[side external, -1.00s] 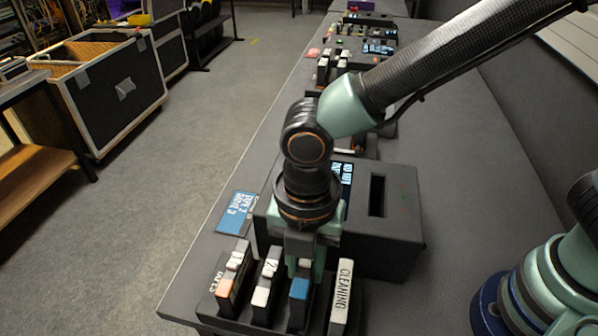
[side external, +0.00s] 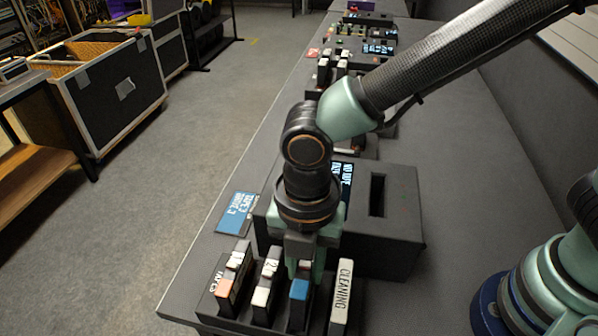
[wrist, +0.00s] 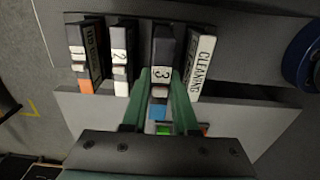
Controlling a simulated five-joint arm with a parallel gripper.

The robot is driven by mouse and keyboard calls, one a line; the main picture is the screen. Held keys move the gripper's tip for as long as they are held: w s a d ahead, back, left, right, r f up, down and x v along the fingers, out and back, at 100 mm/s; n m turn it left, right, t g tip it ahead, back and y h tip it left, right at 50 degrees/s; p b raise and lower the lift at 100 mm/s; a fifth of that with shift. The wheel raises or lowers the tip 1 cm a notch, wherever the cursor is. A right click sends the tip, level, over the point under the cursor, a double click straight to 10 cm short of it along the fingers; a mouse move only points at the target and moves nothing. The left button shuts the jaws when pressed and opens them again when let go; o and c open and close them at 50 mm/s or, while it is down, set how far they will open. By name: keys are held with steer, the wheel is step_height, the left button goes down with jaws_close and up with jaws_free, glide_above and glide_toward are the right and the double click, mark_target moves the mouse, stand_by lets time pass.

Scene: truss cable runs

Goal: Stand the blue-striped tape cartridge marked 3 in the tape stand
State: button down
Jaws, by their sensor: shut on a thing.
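The tape cartridge with the blue stripe (side external: 299,290), marked 3 in the wrist view (wrist: 162,73), stands upright in the dark tape stand (side external: 207,306). It is between the cartridge marked 2 (side external: 262,295) and the white-labelled CLEANING cartridge (side external: 341,292). My gripper (side external: 305,272) points down over it, with teal fingers on either side of its upper part, shut on it. In the wrist view, my gripper (wrist: 160,100) has one finger on each side of the cartridge. Its base is hidden in the stand.
An orange-striped cartridge (side external: 225,290) stands at the stand's left end. Behind is a dark grey box (side external: 395,215) with an empty slot and a lit display (side external: 346,178). A blue sign (side external: 236,213) lies to its left. More boxes and cartridges line the table farther back.

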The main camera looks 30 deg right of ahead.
steer(key=shift+f, duration=2.05)
stand_by(1.7)
steer(key=shift+c, duration=1.4)
jaws_free()
steer(key=shift+r, duration=3.8)
